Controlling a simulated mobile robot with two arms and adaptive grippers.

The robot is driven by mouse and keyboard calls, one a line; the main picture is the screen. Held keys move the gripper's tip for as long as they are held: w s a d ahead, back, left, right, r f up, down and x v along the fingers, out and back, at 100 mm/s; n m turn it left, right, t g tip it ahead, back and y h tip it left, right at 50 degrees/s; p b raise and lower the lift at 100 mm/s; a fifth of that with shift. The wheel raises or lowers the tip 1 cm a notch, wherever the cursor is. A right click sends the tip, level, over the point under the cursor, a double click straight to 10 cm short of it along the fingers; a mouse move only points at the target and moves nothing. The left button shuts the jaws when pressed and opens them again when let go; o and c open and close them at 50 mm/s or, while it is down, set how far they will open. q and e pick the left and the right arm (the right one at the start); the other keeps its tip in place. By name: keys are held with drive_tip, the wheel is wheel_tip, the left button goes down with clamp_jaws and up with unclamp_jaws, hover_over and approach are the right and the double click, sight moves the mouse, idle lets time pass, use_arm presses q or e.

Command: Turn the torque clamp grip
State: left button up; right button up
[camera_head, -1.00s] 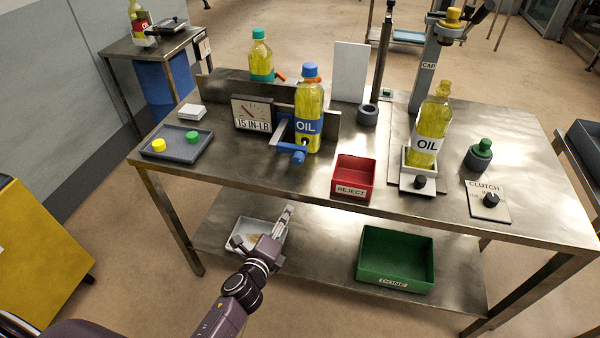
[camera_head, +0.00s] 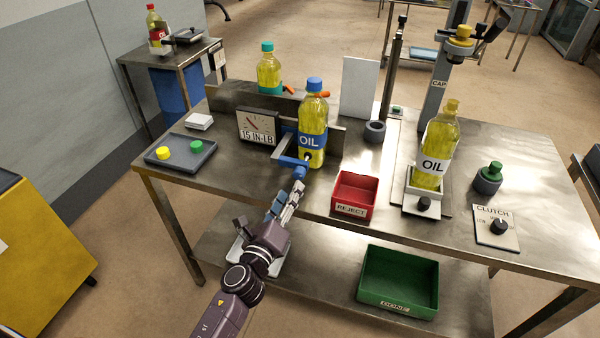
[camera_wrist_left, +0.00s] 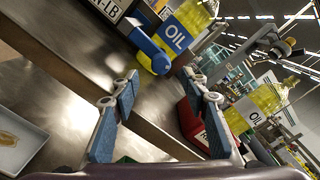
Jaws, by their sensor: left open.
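The blue torque clamp grip (camera_head: 298,166) sticks out at the front of the clamp, beside the OIL bottle with a blue cap (camera_head: 313,128). In the left wrist view the grip (camera_wrist_left: 150,53) is a blue bar with a rounded end, ahead of the fingers. The torque dial reading 15 IN-LB (camera_head: 257,127) stands left of the bottle. My left gripper (camera_head: 287,200) is open and empty, just in front of and below the grip; its two blue-padded fingers (camera_wrist_left: 162,95) are spread apart. They do not appear to touch the grip. My right gripper is out of view.
A red REJECT bin (camera_head: 354,194) stands close to the right of the gripper. A tray with yellow and green caps (camera_head: 180,157) lies at the left. A second OIL bottle (camera_head: 435,150) stands under the capper. A green DONE bin (camera_head: 398,279) is on the lower shelf.

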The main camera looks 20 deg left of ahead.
sight(298, 177)
use_arm(q)
drive_tip(key=shift+w+r, duration=0.15)
drive_tip(key=shift+w, duration=0.45)
drive_tip(key=w, duration=0.5)
drive_tip(key=shift+d, duration=0.15)
drive_tip(key=shift+w, duration=0.7)
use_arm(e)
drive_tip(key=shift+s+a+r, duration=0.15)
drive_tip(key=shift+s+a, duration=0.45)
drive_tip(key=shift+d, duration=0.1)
use_arm(q)
clamp_jaws()
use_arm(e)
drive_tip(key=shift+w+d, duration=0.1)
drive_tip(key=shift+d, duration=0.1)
use_arm(q)
drive_tip(key=shift+n, duration=0.4)
